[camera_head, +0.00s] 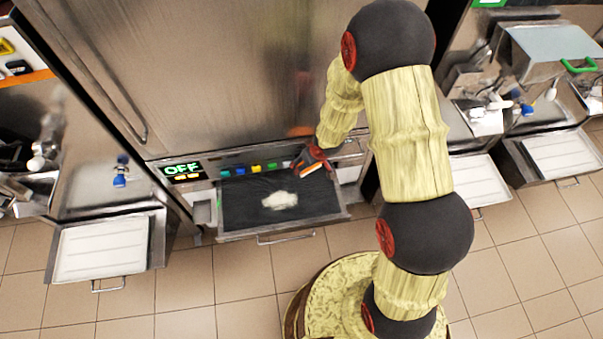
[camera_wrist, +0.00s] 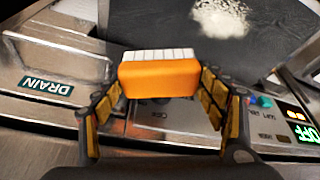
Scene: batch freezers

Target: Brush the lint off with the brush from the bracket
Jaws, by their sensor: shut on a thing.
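My gripper (camera_wrist: 158,100) is shut on an orange brush (camera_wrist: 157,80) with white bristles, seen between its fingers in the wrist view. In the head view my gripper (camera_head: 312,160) is over the right back part of the dark tray. A white patch of lint (camera_head: 280,200) lies on the dark surface of the tray (camera_head: 240,207), left of and nearer than my gripper. The lint also shows in the wrist view (camera_wrist: 222,17), beyond the brush and apart from it. The bracket cannot be made out.
The freezer's steel front (camera_head: 200,80) rises behind the tray. Its control strip has coloured buttons (camera_head: 256,168) and a lit OFF display (camera_head: 183,170). A DRAIN label (camera_wrist: 46,86) shows at the left of the wrist view. White trays (camera_head: 102,248) stand at neighbouring machines.

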